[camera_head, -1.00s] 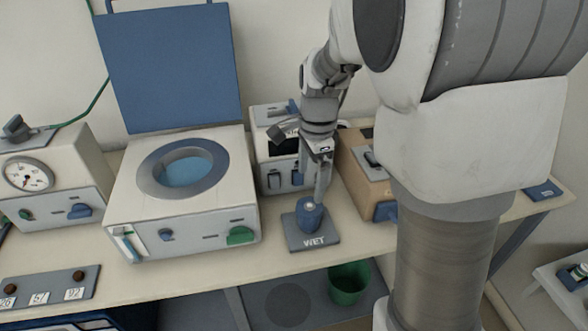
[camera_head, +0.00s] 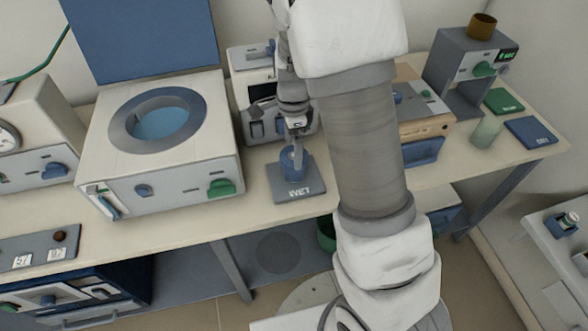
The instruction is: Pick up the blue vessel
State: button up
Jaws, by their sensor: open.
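The blue vessel (camera_head: 290,165) is a small blue cup-like piece standing upright on the dark grey plate marked WET (camera_head: 308,186), near the middle of the bench. My gripper (camera_head: 298,153) points down at the vessel, with its fingers at the vessel's upper part. The gripper is open. Its fingers overlap the vessel in this view, and I cannot tell whether they touch it.
A white furnace with an open blue lid (camera_head: 165,185) stands left of the plate. A smaller white device (camera_head: 243,75) is behind. To the right are a tan box (camera_head: 425,130), a translucent cup (camera_head: 486,132) and a blue pad (camera_head: 531,133). My arm hides part of the bench.

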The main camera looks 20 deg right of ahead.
aim_at(289, 177)
notch_tip(289, 177, down, 7)
jog(key=shift+w+d+f+b, duration=0.1)
jog(key=shift+d+f+b, duration=0.05)
jog(key=shift+b, duration=0.35)
jog(key=shift+c, duration=0.3)
grip_shut()
